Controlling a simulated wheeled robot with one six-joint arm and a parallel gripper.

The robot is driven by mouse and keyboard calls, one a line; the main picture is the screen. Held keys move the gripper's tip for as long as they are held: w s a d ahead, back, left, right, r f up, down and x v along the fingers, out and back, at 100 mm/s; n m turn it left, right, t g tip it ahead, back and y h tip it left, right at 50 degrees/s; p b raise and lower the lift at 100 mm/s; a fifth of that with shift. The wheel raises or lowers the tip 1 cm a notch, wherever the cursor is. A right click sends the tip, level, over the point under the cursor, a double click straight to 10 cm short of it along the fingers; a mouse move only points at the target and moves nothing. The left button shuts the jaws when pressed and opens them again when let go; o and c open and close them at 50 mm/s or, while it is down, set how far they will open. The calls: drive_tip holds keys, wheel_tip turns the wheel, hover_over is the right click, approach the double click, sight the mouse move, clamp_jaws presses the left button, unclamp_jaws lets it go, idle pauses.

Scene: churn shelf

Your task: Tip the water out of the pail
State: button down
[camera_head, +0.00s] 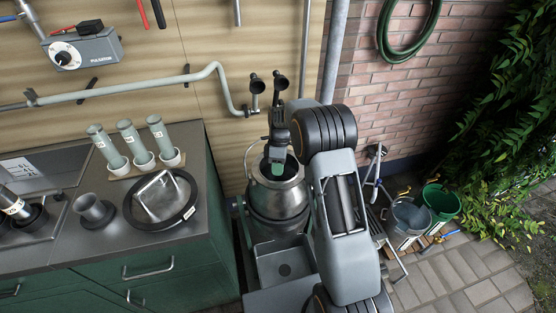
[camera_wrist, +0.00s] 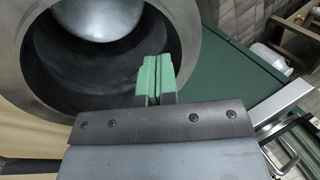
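A rounded steel vessel with a wide open mouth and a thin wire bail, which I take for the pail (camera_head: 278,205), stands upright in the middle of the head view. Its dark interior and thick rim (camera_wrist: 25,90) fill the upper left of the wrist view. A pale rounded surface shows deep inside; I cannot tell whether it is water. My gripper (camera_head: 277,166) is at the mouth, green pads pointing down. In the wrist view the pads (camera_wrist: 155,78) are almost together over the opening. I see nothing clearly between them; contact with the bail or rim is unclear.
A square metal basin with a drain (camera_head: 284,268) is just in front of the vessel. A counter (camera_head: 75,235) with cups and a round lid (camera_head: 160,198) stands left. A grey bucket (camera_head: 410,216) and a green bucket (camera_head: 441,202) stand right, by open paving.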

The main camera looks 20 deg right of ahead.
sight(277, 190)
drive_tip(key=shift+x, duration=1.85)
drive_tip(key=shift+s+f, duration=0.1)
